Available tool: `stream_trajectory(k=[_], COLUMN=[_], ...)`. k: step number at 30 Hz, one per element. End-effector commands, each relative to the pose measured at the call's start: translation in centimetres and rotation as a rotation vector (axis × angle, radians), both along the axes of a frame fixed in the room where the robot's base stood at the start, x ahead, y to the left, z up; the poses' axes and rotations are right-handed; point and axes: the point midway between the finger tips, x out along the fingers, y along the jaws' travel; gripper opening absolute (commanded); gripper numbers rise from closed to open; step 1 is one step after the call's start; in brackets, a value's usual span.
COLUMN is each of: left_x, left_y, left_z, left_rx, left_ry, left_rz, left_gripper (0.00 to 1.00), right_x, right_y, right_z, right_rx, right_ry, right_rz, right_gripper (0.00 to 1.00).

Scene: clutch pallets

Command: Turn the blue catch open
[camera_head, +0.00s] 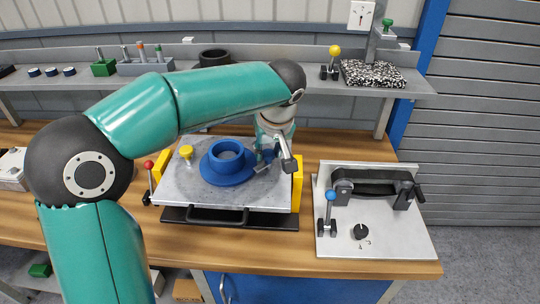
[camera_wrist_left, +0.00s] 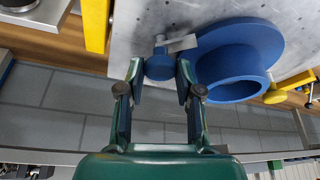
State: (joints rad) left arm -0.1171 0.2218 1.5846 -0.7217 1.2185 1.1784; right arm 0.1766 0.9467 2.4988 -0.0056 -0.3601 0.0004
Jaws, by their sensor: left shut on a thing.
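The blue catch (camera_wrist_left: 159,66) has a round blue knob and a flat metal tab (camera_wrist_left: 183,43). It stands on a grey metal plate (camera_head: 185,195). In the left wrist view the tab points right, and its end meets the rim of a blue flanged ring (camera_wrist_left: 240,50). The ring (camera_head: 228,160) sits mid-plate in the head view. My left gripper (camera_head: 272,150) is at the ring's right side, shut on the knob with a finger on each side (camera_wrist_left: 160,75). In the head view the gripper largely hides the catch. My right gripper is in neither view.
A yellow catch (camera_head: 186,152) stands across the ring. Yellow blocks (camera_head: 297,185) flank the plate, with a red-knobbed lever (camera_head: 149,165) at left. A panel (camera_head: 380,235) with a black handle and blue-knobbed lever (camera_head: 331,197) lies right. A loaded shelf (camera_head: 430,88) runs behind.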

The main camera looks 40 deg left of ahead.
Motion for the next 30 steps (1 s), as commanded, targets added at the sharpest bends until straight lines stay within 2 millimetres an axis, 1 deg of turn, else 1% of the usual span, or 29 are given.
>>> stream_trajectory(k=[1, 6, 18, 24, 30], left_x=[0.2, 0.4, 0.6, 0.8, 0.9], left_y=[-0.3, -0.4, -0.5, -0.5, -0.5], left_z=[-0.2, 0.0, 0.1, 0.1, 0.1], left_rx=[-0.003, -0.006, -0.008, -0.011, -0.013], left_ry=[-0.004, -0.005, -0.005, -0.008, -0.01], left_rz=[0.041, 0.202, 0.571, 0.713, 0.804], left_gripper=[0.0, 0.0, 0.0, 0.0, 0.0], right_x=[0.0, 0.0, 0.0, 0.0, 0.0], right_y=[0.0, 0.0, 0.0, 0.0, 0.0], right_z=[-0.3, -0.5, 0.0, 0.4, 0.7], right_rx=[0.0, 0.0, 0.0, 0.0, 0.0], right_ry=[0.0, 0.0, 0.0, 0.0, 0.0], right_rz=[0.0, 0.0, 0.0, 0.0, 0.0], right_gripper=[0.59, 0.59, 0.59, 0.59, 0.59])
